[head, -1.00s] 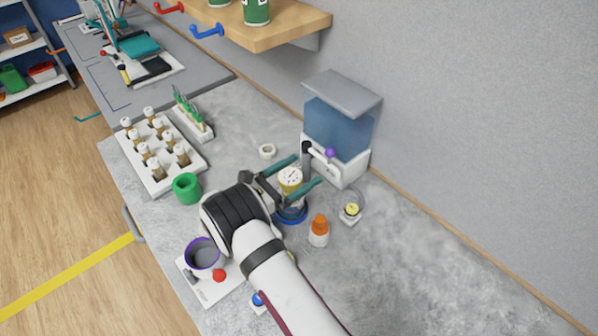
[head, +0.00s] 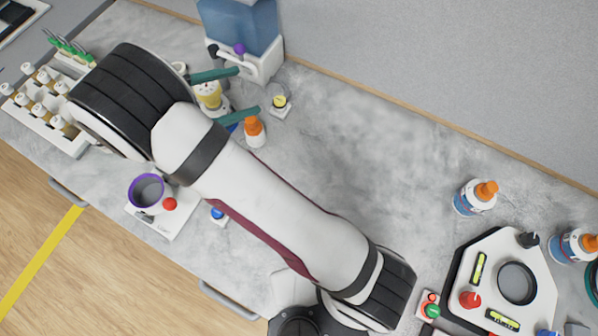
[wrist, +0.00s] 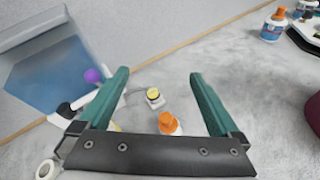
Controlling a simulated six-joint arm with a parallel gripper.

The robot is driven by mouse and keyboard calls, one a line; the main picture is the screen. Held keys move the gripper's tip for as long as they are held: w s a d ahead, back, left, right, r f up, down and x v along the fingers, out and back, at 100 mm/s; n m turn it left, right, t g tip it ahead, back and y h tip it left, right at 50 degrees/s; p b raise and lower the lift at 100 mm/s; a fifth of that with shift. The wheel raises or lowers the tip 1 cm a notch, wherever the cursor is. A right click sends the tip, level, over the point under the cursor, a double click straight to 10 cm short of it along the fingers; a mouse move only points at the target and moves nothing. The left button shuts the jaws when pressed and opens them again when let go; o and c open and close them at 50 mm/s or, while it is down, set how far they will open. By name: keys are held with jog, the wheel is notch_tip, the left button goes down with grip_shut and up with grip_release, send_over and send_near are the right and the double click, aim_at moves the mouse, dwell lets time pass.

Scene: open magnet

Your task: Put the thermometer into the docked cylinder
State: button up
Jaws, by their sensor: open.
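A yellow piece with a round pale dial (head: 208,95), which looks like the thermometer, shows between my gripper's fingers in the head view. Its lower part is hidden, and a blue ring shows below it. My gripper (head: 226,96) is open, with its two green fingers apart. A purple-rimmed grey cup (head: 146,191) stands on a white base with a red knob. I cannot tell which thing is the docked cylinder.
An orange-capped bottle (head: 254,132) and a small yellow-topped piece (head: 280,102) stand close to the right finger. A blue tank dispenser (head: 243,35) is behind the gripper. A vial rack (head: 45,115) is at left.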

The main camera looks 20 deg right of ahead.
jog(key=s+d+r+m+g+y, duration=0.5)
jog(key=s+d+m+g, duration=0.1)
jog(key=s+d+m, duration=0.45)
jog(key=s+a+m+t+y, duration=0.1)
jog(key=s+a+m+y, duration=0.3)
jog(key=s+m+y, duration=0.6)
jog(key=s+m, duration=0.3)
jog(key=s, duration=0.2)
jog(key=shift+a+f, duration=0.15)
jog(key=shift+f, duration=0.2)
